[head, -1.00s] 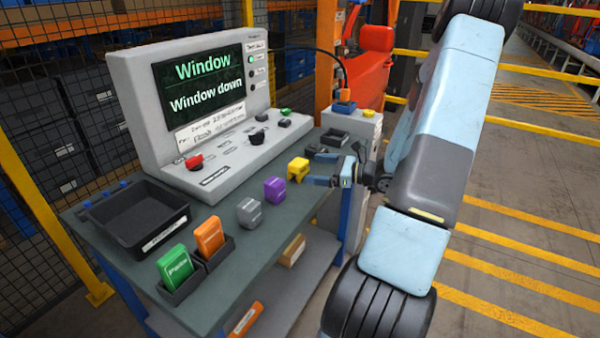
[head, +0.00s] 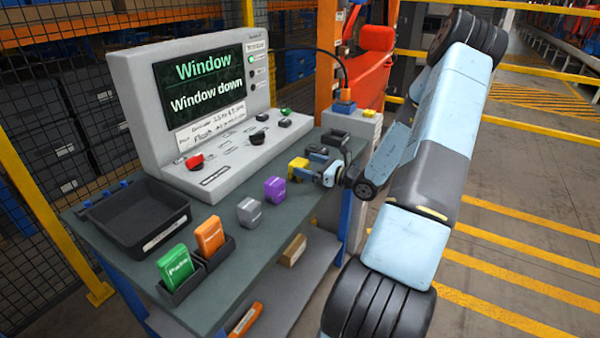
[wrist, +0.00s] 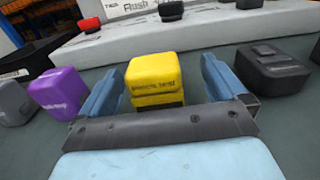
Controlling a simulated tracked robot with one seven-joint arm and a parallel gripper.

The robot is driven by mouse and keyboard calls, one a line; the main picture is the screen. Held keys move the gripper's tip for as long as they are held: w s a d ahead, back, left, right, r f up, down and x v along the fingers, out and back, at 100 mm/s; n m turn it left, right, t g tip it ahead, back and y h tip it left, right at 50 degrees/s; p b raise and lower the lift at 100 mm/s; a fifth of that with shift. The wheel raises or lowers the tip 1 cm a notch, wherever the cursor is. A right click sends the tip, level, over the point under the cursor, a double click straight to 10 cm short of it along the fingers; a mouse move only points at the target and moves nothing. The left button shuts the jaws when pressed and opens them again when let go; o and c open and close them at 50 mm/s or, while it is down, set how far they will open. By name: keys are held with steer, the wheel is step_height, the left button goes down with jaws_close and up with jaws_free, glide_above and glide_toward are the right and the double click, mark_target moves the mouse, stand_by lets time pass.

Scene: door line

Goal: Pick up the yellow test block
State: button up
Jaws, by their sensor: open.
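The yellow test block (head: 298,168) stands on the bench near its right part, in front of the grey console. In the wrist view the yellow block (wrist: 155,80) is upright, with dark lettering on its near face. My gripper (head: 309,165) is open at the block. In the wrist view its two blue fingers (wrist: 160,85) lie to the left and right of the block, with a visible gap on the right and a smaller one on the left. The block's lower part is partly hidden by my gripper's dark front edge.
A purple block (head: 275,189) and a grey block (head: 249,211) stand to the left. A dark box (wrist: 272,68) is close on the right. The console (head: 225,160) rises behind. A black tray (head: 140,214) and the orange (head: 209,236) and green (head: 176,267) blocks are farther left.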

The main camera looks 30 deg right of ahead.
mark_target(294, 160)
steer(key=shift+s+a+r+x, duration=0.1)
steer(key=shift+a+x, duration=0.05)
steer(key=shift+x, duration=0.6)
steer(key=shift+s+a+r+x, duration=0.1)
steer(key=shift+x, duration=0.7)
steer(key=shift+s+a+r+x, duration=0.1)
steer(key=shift+a+x, duration=0.05)
steer(key=shift+x, duration=0.6)
steer(key=shift+w+a, duration=0.25)
steer(key=shift+w, duration=0.2)
steer(key=c, duration=1.3)
